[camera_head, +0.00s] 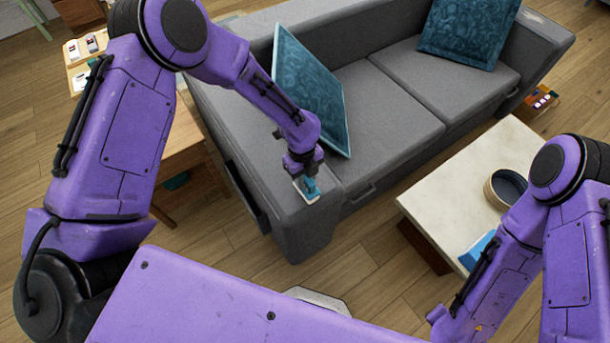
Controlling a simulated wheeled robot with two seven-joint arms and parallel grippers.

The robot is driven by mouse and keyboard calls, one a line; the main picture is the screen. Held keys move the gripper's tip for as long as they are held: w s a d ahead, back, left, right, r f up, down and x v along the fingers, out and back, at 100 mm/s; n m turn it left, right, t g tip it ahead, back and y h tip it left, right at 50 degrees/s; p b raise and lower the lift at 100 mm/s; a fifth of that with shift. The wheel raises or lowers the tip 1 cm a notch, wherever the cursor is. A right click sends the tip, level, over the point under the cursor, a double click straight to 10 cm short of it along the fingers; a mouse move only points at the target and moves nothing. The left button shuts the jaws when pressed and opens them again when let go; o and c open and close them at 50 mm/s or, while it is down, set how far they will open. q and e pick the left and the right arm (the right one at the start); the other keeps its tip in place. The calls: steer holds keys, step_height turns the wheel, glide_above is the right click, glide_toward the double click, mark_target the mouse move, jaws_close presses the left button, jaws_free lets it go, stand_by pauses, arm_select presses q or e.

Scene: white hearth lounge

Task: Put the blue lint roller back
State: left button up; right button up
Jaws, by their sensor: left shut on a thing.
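My left gripper (304,179) points down over the near arm of the grey sofa (270,185). It is shut on the blue lint roller (312,188), of which only a small blue part shows beside the fingers. A small pale piece (311,199) shows just under the blue part, at the top of the sofa arm. I cannot tell whether it belongs to the roller or whether it touches the sofa. My right arm comes in at the right, but its gripper cannot be made out.
A teal cushion (312,90) leans on the sofa close to my left wrist. A pale-topped coffee table (440,205) at right bears a round dark container (507,188) and a blue item (478,250). A wooden side table (188,138) stands left of the sofa.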

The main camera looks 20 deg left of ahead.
arm_select(q)
steer(key=o, duration=0.9)
steer(key=shift+f, duration=0.1)
steer(key=r, duration=0.8)
steer(key=a+r, duration=0.1)
steer(key=r, duration=0.3)
steer(key=shift+w+r+b, duration=0.15)
steer(key=shift+w+b, duration=0.15)
steer(key=shift+w, duration=0.1)
